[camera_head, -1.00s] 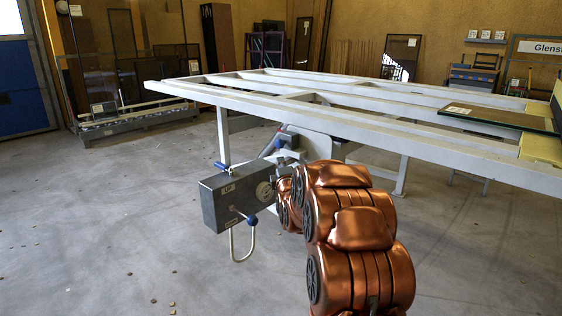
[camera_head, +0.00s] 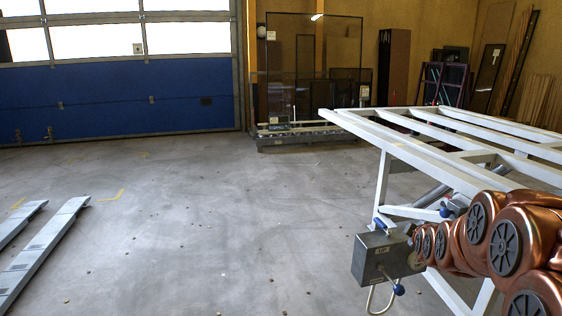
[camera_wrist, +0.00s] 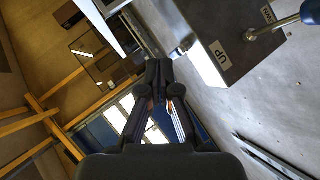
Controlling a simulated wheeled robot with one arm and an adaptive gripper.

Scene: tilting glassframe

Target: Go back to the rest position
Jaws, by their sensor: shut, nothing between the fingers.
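My gripper (camera_wrist: 159,75) is in the middle of the wrist view, with its fingers shut and nothing between them. In the wrist view the grey control box (camera_wrist: 240,45) with an "UP" label and a blue-knobbed lever is at the upper right, beside the gripper and apart from it in the picture. In the head view the same box (camera_head: 376,258) hangs below the near corner of the white tilting frame (camera_head: 400,150). My copper arm reaches in from the right edge, and its end is hidden behind or beside the box.
Open concrete floor (camera_head: 200,215) lies left of the frame. Grey metal rails (camera_head: 45,250) lie at the far left. A blue roller door (camera_head: 120,95) closes the back left. A glass rack (camera_head: 300,135) stands at the back wall.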

